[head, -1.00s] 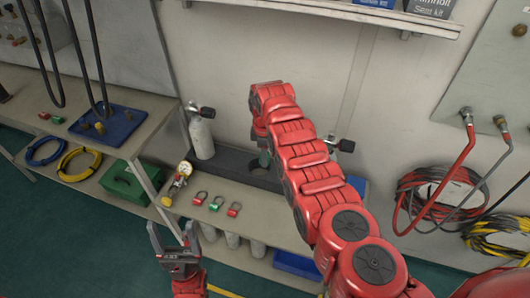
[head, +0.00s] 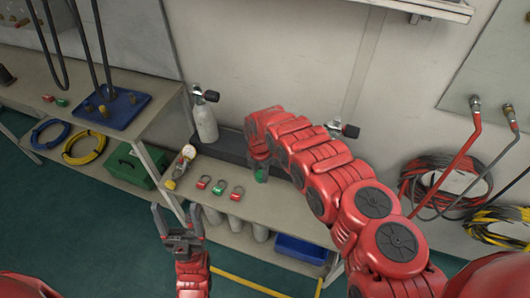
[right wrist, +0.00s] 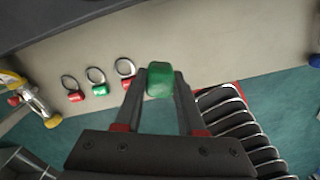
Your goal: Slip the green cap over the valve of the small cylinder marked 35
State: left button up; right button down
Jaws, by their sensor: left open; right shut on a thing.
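My right gripper (head: 260,168) is shut on a green cap (head: 262,175) and holds it above the bench, near the front edge of the dark rack. The cap also shows between the fingertips in the right wrist view (right wrist: 159,80). A pale cylinder (head: 205,122) with a black-knobbed valve (head: 206,95) stands upright at the rack's left end, apart from the cap. Another valve (head: 346,130) shows right of my right arm, which hides the cylinder below. I cannot read a 35 on either. My left gripper (head: 176,222) is open and empty in front of the bench.
Two red tags and a green tag (head: 220,188) with rings lie on the bench (head: 270,207). A gauge (head: 187,153) lies left of them. The dark rack (head: 228,146) runs along the wall. Several cylinders and a blue bin (head: 301,250) are below.

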aim_at(257, 203)
jog(key=s+f+n, duration=0.1)
jog(key=s+a+f+n, duration=0.1)
jog(key=f+n, duration=0.1)
jog(key=s+f+n, duration=0.1)
jog(key=s, duration=0.1)
jog(key=shift+a+f+n, duration=0.2)
jog(key=shift+a+n, duration=0.1)
jog(key=shift+f+b, duration=0.85)
jog(key=shift+f, duration=0.25)
jog(key=shift+w, duration=0.1)
jog(key=shift+f, duration=0.15)
jog(key=shift+f+b, duration=0.75)
jog(key=shift+b, duration=0.25)
jog(key=shift+f+b, duration=0.35)
jog(key=shift+b, duration=0.1)
jog(key=shift+f+b, duration=0.3)
jog(key=shift+f+b, duration=0.5)
jog(key=shift+b, duration=0.15)
